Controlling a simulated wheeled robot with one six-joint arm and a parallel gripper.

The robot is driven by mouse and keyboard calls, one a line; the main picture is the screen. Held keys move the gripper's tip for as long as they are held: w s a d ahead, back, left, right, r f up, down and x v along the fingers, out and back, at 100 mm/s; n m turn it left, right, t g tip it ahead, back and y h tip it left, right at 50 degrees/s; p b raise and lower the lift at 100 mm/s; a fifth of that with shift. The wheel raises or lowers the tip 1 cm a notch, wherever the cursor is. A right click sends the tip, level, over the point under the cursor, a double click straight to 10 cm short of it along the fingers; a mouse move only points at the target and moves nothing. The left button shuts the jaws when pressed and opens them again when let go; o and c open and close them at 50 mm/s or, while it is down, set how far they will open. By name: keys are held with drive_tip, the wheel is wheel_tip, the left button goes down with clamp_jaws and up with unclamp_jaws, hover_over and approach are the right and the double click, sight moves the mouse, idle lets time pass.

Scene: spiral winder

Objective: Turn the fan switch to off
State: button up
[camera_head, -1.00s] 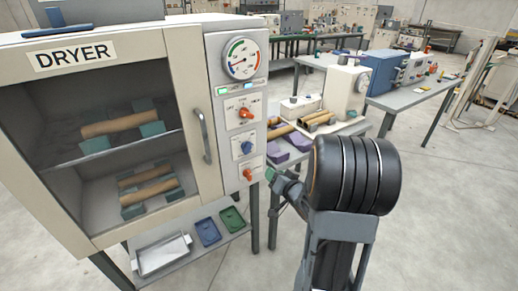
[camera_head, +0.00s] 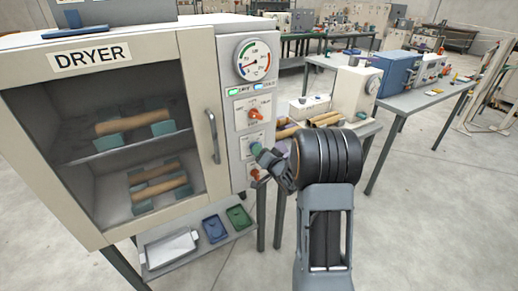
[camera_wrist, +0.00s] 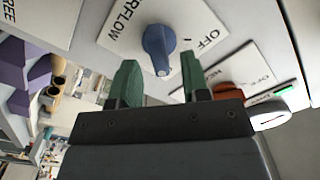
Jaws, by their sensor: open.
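The fan switch is a blue knob (camera_wrist: 158,45) on a white plate whose visible lettering reads "RFLOW" and "OFF" in the wrist view. Its narrow end points down in that picture, and OFF lies to its right. My gripper (camera_wrist: 160,78) is open, its two green fingers apart, one on each side below the knob; I see no contact. In the head view my gripper (camera_head: 257,150) is at the dryer's control panel (camera_head: 232,130), at the middle switch, and hides most of that knob.
An upper orange knob (camera_head: 255,114) and a lower orange knob (camera_head: 255,174) sit close above and below the gripper. The dryer's door handle (camera_head: 212,136) is to the left. A gauge (camera_head: 253,60) is above. A bench with rolls (camera_head: 290,130) stands behind my arm.

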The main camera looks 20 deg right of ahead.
drive_tip(key=shift+w+a, duration=0.1)
drive_tip(key=shift+w, duration=0.8)
clamp_jaws()
